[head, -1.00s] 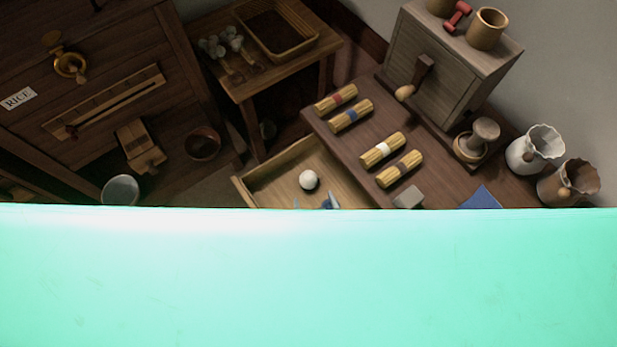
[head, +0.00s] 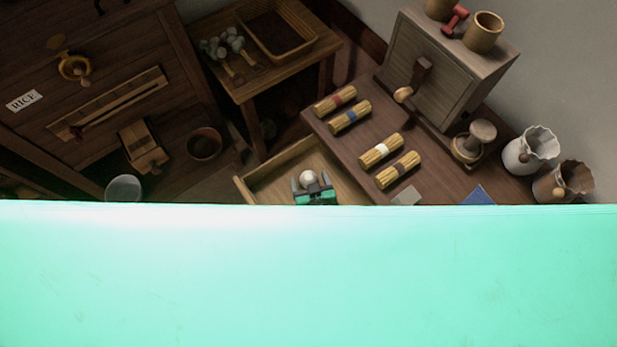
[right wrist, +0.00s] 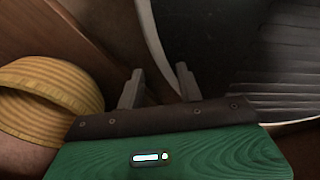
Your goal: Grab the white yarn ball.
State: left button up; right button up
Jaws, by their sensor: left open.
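The white yarn ball (head: 307,177) lies in the open wooden drawer (head: 262,179), in the head view. My left gripper (head: 311,181) is open at the ball, with one dark finger on each side of it. I cannot tell whether the fingers touch the ball. My right gripper (right wrist: 158,84) shows in the right wrist view, with its two grey fingers apart and nothing between them. It is not in the head view.
Several yellow bundles (head: 382,150) lie on the tabletop right of the drawer, near a grey cabinet (head: 440,75). A large pale green surface (head: 308,275) hides the lower head view. A yellow ribbed round object (right wrist: 50,98) is left of my right gripper.

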pick_arm(q)
jog(key=c, duration=1)
